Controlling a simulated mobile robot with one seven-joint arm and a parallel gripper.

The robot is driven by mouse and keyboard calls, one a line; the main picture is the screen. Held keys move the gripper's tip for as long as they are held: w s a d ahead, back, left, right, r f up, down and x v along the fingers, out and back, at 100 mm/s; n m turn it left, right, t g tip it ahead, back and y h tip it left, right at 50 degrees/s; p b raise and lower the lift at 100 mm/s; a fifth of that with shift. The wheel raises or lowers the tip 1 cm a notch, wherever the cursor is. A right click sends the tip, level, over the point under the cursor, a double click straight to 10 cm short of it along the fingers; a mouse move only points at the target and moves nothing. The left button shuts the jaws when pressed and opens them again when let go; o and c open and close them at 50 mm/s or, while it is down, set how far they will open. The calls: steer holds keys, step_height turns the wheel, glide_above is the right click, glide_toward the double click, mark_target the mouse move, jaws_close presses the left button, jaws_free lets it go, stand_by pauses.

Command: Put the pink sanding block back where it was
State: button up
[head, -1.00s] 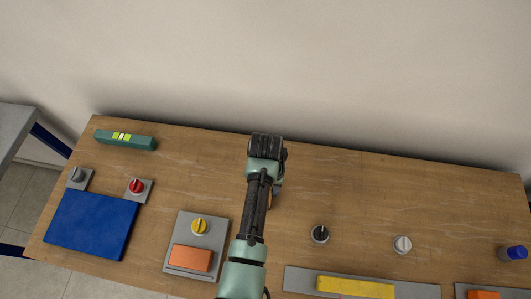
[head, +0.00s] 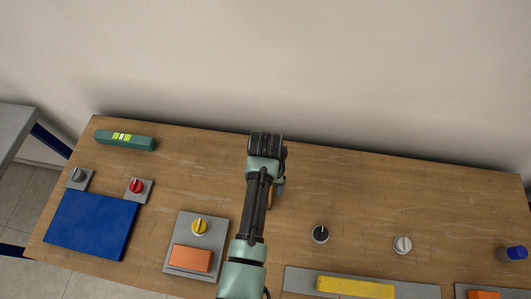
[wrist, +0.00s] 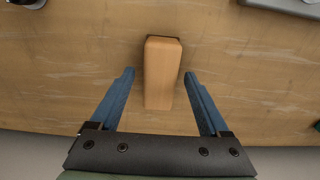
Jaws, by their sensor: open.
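A long tan, wood-coloured block (wrist: 162,75) with a dark edge at its far end lies on the table in the wrist view. My gripper (wrist: 159,73) is open, one blue finger on each side of the block with a gap on both sides. In the head view, only a sliver of the block (head: 270,198) shows beside my arm, which hides the rest and most of the gripper. I see no clearly pink block; whether this tan one is the sanding block I cannot tell for sure.
On the wooden table (head: 340,185) are a green level (head: 125,140), a blue panel (head: 92,226), several knobs, a grey plate with an orange block (head: 192,258), and a yellow bar (head: 355,288) in front. A wall stands behind. The table's back right is clear.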

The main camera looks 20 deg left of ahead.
step_height(320, 180, up, 11)
steer(key=shift+r, duration=0.15)
